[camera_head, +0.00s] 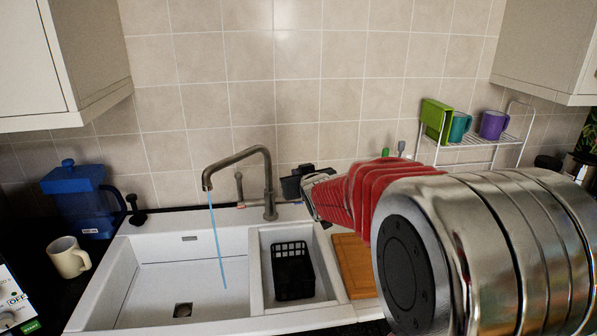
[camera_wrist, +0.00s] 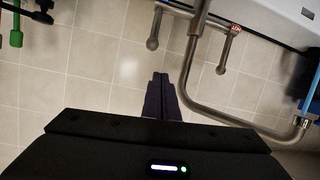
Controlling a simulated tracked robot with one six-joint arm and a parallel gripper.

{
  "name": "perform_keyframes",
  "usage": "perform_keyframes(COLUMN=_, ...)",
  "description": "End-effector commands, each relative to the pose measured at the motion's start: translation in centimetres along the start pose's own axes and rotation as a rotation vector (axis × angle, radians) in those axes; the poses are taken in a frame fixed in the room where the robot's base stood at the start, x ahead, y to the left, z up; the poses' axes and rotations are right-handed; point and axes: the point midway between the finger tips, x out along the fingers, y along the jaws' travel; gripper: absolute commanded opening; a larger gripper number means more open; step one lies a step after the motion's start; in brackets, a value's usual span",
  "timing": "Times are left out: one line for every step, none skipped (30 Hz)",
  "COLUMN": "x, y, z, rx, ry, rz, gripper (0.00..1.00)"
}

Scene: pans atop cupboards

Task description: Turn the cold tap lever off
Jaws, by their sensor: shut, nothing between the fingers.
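A brushed-metal tap (camera_head: 268,180) stands behind the sink, and a thin blue stream (camera_head: 217,240) falls from its spout into the large basin. In the upside-down wrist view, the tap's curved spout (camera_wrist: 190,65) fills the right half. One lever (camera_head: 239,188) stands upright left of the tap; it also shows in the wrist view (camera_wrist: 222,60), near a red label. The other lever (camera_wrist: 153,35) appears across the spout, its knob just beyond my fingertips; I cannot tell whether they touch. My gripper (camera_head: 290,187) is shut and empty, right of the tap, hiding that lever in the head view.
The white sink (camera_head: 130,275) holds a black basket (camera_head: 292,270) in its small basin. A wooden board (camera_head: 353,265) lies right of it. A blue jug (camera_head: 80,200) and cream mug (camera_head: 68,257) stand left. A white rack (camera_head: 475,145) with cups stands back right.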

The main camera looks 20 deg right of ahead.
Motion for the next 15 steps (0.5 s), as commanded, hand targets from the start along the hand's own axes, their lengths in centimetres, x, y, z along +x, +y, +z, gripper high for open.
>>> perform_keyframes(x=-1.1, y=-0.3, z=-0.1, rx=0.0, ry=-0.019, rz=0.002, gripper=0.0)
perform_keyframes(x=-1.8, y=-0.5, z=0.0, rx=0.001, ry=-0.033, rz=0.004, gripper=0.0)
perform_keyframes(x=-2.5, y=-0.6, z=0.3, rx=0.003, ry=-0.052, rz=0.006, gripper=0.0)
perform_keyframes(x=-3.2, y=-0.8, z=0.4, rx=0.003, ry=-0.066, rz=0.007, gripper=0.0)
perform_keyframes(x=-3.8, y=-0.9, z=0.5, rx=0.004, ry=-0.079, rz=0.008, gripper=0.0)
perform_keyframes(x=-4.6, y=-1.2, z=0.7, rx=0.005, ry=-0.098, rz=0.009, gripper=0.0)
perform_keyframes(x=-5.2, y=-1.3, z=0.9, rx=0.006, ry=-0.113, rz=0.009, gripper=0.0)
perform_keyframes(x=-5.8, y=-1.5, z=1.1, rx=0.007, ry=-0.127, rz=0.01, gripper=0.0)
perform_keyframes(x=-6.7, y=-1.7, z=1.4, rx=0.007, ry=-0.145, rz=0.01, gripper=0.0)
perform_keyframes(x=-7.3, y=-1.8, z=1.6, rx=0.007, ry=-0.16, rz=0.01, gripper=0.0)
perform_keyframes(x=-8.0, y=-2.0, z=1.8, rx=0.008, ry=-0.174, rz=0.011, gripper=0.0)
perform_keyframes(x=-8.9, y=-2.2, z=2.1, rx=0.009, ry=-0.193, rz=0.01, gripper=0.0)
perform_keyframes(x=-9.5, y=-2.4, z=2.4, rx=0.011, ry=-0.208, rz=0.009, gripper=0.0)
perform_keyframes(x=-10.2, y=-2.6, z=2.6, rx=0.012, ry=-0.221, rz=0.008, gripper=0.0)
perform_keyframes(x=-11.1, y=-2.8, z=3.0, rx=0.012, ry=-0.24, rz=0.007, gripper=0.0)
